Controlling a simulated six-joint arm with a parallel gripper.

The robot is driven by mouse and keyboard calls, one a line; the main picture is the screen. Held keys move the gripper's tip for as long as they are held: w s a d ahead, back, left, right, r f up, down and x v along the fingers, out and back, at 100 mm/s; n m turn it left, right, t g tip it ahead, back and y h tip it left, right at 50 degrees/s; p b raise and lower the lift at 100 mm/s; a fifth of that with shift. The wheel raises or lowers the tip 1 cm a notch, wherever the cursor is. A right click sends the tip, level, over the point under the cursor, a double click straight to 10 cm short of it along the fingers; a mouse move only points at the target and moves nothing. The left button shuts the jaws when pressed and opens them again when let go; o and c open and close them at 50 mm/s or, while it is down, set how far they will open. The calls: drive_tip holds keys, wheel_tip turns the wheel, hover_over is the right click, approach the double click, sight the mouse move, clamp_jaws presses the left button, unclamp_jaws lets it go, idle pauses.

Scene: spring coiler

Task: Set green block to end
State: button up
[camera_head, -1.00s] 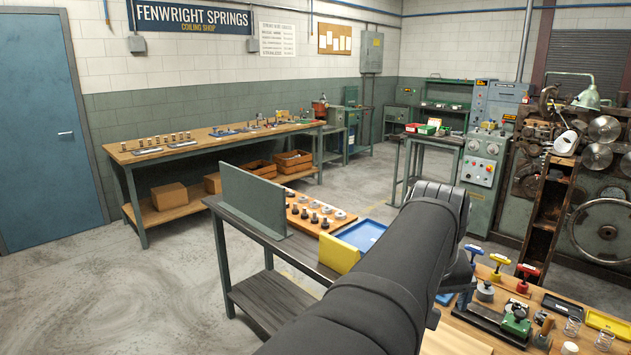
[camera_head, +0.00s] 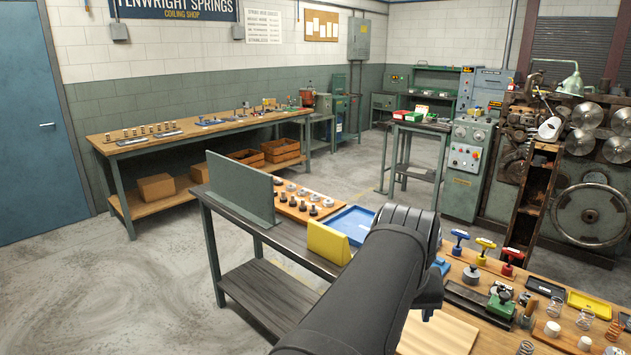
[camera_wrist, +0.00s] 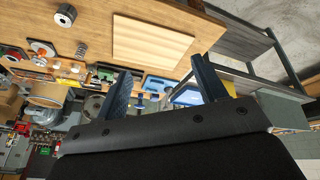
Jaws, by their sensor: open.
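In the head view the green block (camera_head: 501,306) sits on a dark rail (camera_head: 470,296) on the wooden bench top, with a dark round knob on top of it. It is right of my arm and apart from it. A pale wooden board (camera_wrist: 150,40) lies on the bench ahead of the fingers.
Blue (camera_head: 460,236), yellow (camera_head: 486,243) and red (camera_head: 512,256) T-handled tools stand behind the rail. Springs (camera_head: 586,318) and white cylinders (camera_head: 552,329) stand to its right.

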drive_tip(key=w+d+f+m, duration=0.1)
drive_tip(key=w+d, duration=0.1)
drive_tip(key=w+d+f+m+t, duration=0.1)
drive_tip(key=w+d+m, duration=0.1)
drive_tip(key=w, duration=0.1)
drive_tip(key=w+d+f+m+t+h, duration=0.1)
drive_tip(key=w+d, duration=0.1)
drive_tip(key=w, duration=0.1)
drive_tip(key=shift+w+f, duration=0.2)
drive_tip(key=shift+f, duration=0.1)
clamp_jaws()
drive_tip(key=w+d+f+m+t+h, duration=0.3)
drive_tip(key=w+d+f+m, duration=0.35)
drive_tip(key=w+d, duration=0.2)
drive_tip(key=d+f+m+h, duration=0.2)
drive_tip(key=d+f+m, duration=0.1)
drive_tip(key=d+m, duration=0.1)
drive_tip(key=s+d+f+m+h, duration=0.1)
drive_tip(key=d+f+m+h, duration=0.2)
drive_tip(key=d+m, duration=0.2)
drive_tip(key=s+d+f+m+h, duration=0.1)
drive_tip(key=d+f+m+h, duration=0.1)
drive_tip(key=d+f+m, duration=0.2)
drive_tip(key=shift+s+d+m+t+h, duration=0.15)
drive_tip(key=shift+d+m+t+h, duration=0.25)
drive_tip(key=shift+d+m, duration=0.25)
drive_tip(key=shift+s+d+f+m+h, duration=0.25)
drive_tip(key=shift+s+f+m+h, duration=0.1)
drive_tip(key=shift+s+m+h, duration=0.15)
